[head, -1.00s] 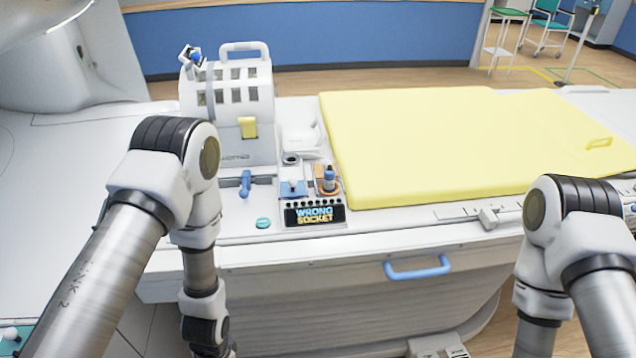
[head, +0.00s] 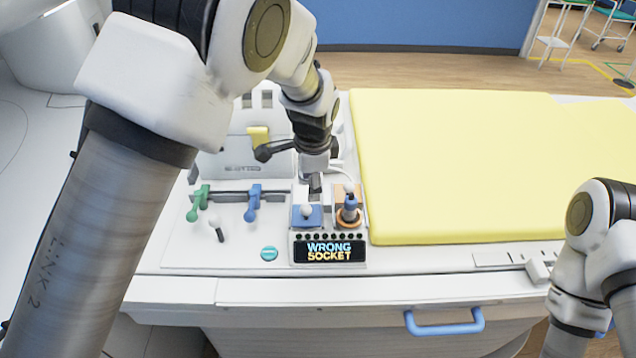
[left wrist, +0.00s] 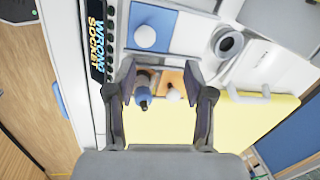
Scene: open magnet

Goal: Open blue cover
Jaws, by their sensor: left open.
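The blue cover (head: 314,221) is a small blue square with a white ball knob, lying flat on the console just above the "WRONG SOCKET" display. It also shows at the top of the left wrist view (left wrist: 169,32). My left gripper (head: 314,184) is above and just behind it, pointing down; its fingertips are partly hidden in the head view. In the left wrist view the gripper (left wrist: 160,78) is open. Its fingers are beside the orange square and blue-black plug, apart from the blue cover. My right gripper is out of view; only its arm shows at lower right.
The blue-black plug (head: 350,208) stands right of the blue cover. The display (head: 330,251) is in front. Green (head: 199,203) and blue (head: 253,203) levers are to the left. A yellow pad (head: 450,170) fills the right side.

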